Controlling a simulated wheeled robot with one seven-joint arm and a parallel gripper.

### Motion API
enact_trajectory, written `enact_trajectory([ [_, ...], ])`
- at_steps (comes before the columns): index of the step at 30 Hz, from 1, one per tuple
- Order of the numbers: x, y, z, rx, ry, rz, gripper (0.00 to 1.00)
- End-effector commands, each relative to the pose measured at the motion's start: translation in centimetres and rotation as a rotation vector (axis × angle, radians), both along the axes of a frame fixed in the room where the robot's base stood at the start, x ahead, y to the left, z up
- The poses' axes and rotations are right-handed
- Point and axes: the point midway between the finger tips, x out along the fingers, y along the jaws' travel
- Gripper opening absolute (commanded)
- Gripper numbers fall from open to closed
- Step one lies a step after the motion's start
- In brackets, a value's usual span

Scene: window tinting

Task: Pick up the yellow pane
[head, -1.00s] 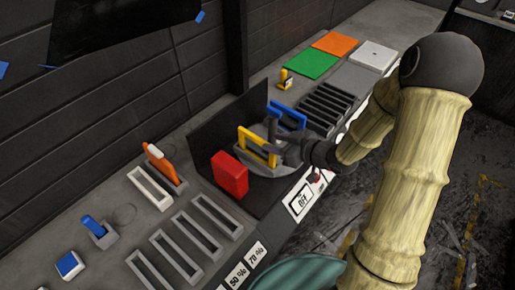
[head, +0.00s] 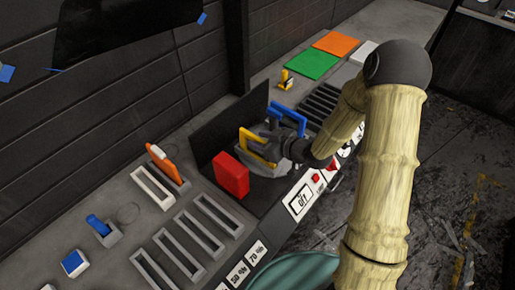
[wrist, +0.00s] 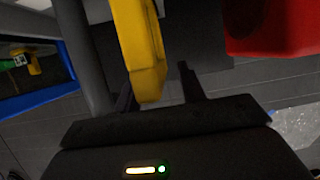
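The yellow pane (head: 243,139) is an upright frame-like piece on a dark round holder in the recess of the bench. It also shows in the wrist view (wrist: 137,45), upper middle. My gripper (head: 273,143) is at the pane's right edge in the head view. In the wrist view the fingers (wrist: 158,82) stand apart, one on each side of the yellow pane's near end, with visible gaps. The gripper partly hides the pane's right side in the head view.
A red block (head: 230,175) stands just left of the yellow pane. A blue frame (head: 288,117) stands behind it. An orange pane (head: 167,166) sits in a slot at left. Empty slotted racks (head: 180,246) line the bench. A dark panel stands behind the recess.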

Motion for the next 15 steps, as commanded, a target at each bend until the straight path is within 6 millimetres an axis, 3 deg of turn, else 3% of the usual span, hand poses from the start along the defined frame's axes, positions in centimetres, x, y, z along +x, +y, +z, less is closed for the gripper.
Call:
enact_trajectory([
  [14, 0.00, -0.06, -0.01, 0.000, 0.000, -0.001, 0.40],
  [15, 0.00, -0.06, -0.01, -0.001, -0.001, -0.001, 0.34],
])
